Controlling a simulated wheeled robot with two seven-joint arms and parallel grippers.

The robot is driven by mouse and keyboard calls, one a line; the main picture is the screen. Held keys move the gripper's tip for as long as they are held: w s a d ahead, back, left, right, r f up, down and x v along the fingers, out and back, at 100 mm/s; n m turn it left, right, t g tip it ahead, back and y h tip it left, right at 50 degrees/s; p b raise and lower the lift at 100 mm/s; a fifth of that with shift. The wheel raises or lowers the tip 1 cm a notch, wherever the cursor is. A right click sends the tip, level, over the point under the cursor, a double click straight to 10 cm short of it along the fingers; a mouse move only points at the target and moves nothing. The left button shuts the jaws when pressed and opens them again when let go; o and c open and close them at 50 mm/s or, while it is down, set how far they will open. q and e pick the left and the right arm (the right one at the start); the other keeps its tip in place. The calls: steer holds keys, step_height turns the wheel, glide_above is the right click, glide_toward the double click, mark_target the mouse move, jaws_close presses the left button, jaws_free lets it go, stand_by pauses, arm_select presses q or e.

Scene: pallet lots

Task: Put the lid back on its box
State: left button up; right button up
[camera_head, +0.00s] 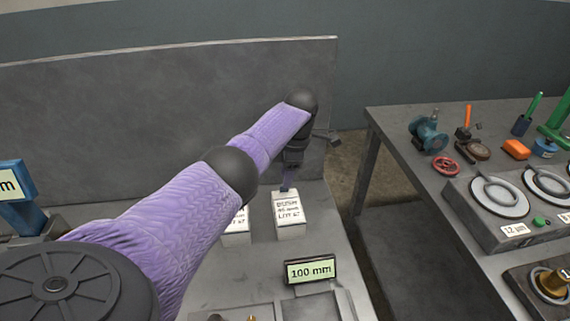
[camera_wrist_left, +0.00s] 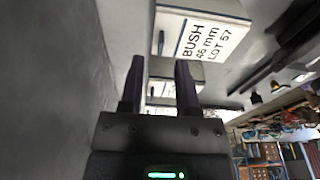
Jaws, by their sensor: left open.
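A white box (camera_head: 290,218) with a printed label stands on the grey bench in the head view. A second white box (camera_head: 237,228) with a label stands to its left, partly hidden by my left arm. My left gripper (camera_head: 289,183) is over the back of the right-hand box; whether it touches is not clear. In the left wrist view the open fingers (camera_wrist_left: 160,92) have no object clearly held between them. A box labelled BUSH 46 mm LOT 57 (camera_wrist_left: 207,38) shows above right, with a dark knob-like part on its white face. I cannot tell a separate lid.
A 100 mm sign (camera_head: 310,270) stands in front of the boxes, by a grey tray (camera_head: 318,308). A grey panel (camera_head: 160,95) rises behind the bench. A second table (camera_head: 400,130) at right holds tools and gauges, with a floor gap between.

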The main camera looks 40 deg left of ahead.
arm_select(q)
step_height(320, 180, up, 10)
steer(key=w+d+p, duration=0.1)
steer(key=p, duration=0.1)
arm_select(e)
steer(key=r, duration=0.1)
steer(key=w+a+r, duration=0.1)
steer(key=r, duration=0.1)
steer(key=shift+w+a+r, duration=0.2)
steer(key=shift+a, duration=0.2)
arm_select(q)
steer(key=shift+w, duration=0.1)
